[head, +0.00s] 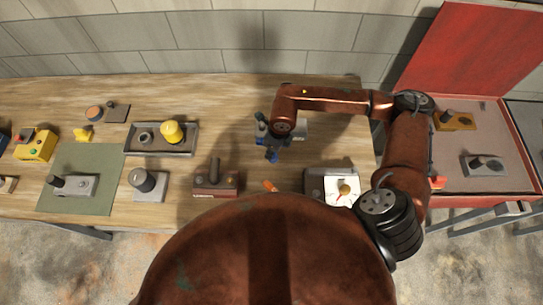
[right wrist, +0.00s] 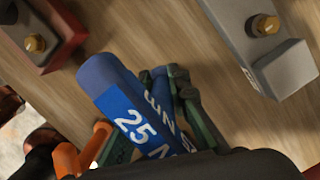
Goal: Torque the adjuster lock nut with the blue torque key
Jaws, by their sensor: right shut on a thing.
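My right gripper (head: 269,145) is shut on the blue torque key (right wrist: 124,108), above the wooden bench. In the right wrist view, white markings including "25" show on the key, and dark green fingers lie beside it. Two brass nuts show there, apart from the key: one (right wrist: 35,43) on a dark red block and one (right wrist: 262,25) on a grey block. I cannot tell which is the adjuster lock nut. In the head view, a brass part (head: 345,188) sits on a grey unit near the front edge. My left gripper is not in view.
A brown block (head: 215,186) and an orange item (head: 269,186) lie near the front edge. A grey tray (head: 185,149) holds a yellow part (head: 171,132). A green mat (head: 110,160) lies left. A red open case (head: 510,155) stands right.

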